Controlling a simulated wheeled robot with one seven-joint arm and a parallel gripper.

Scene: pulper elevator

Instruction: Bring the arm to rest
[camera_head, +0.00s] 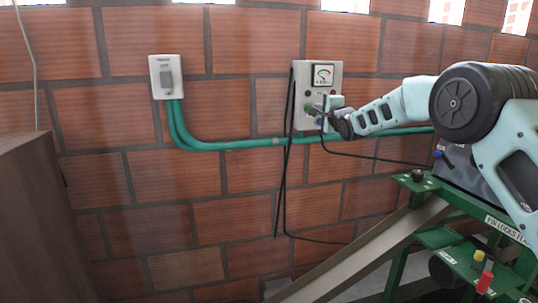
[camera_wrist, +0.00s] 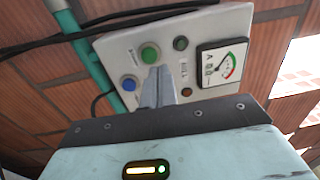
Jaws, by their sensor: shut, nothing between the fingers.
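My arm reaches in from the right side of the head view. My gripper (camera_head: 318,110) is at the front of a grey control box (camera_head: 302,78) on the brick wall. In the wrist view, my gripper (camera_wrist: 158,74) has its fingers together and empty. The fingertips overlap the panel just below a green button (camera_wrist: 149,54), with a blue button (camera_wrist: 129,83) to their left. I cannot tell whether they touch the panel. The box also has a gauge (camera_wrist: 221,64) and a small dark round button or lamp (camera_wrist: 180,43).
A green machine frame (camera_head: 432,184) with a sloping chute (camera_head: 365,250) stands below my arm. A switch (camera_head: 166,77) with green conduit (camera_head: 220,145) is on the wall to the left. Black cables (camera_head: 283,170) hang under the box. A brown cabinet (camera_head: 45,220) stands at left.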

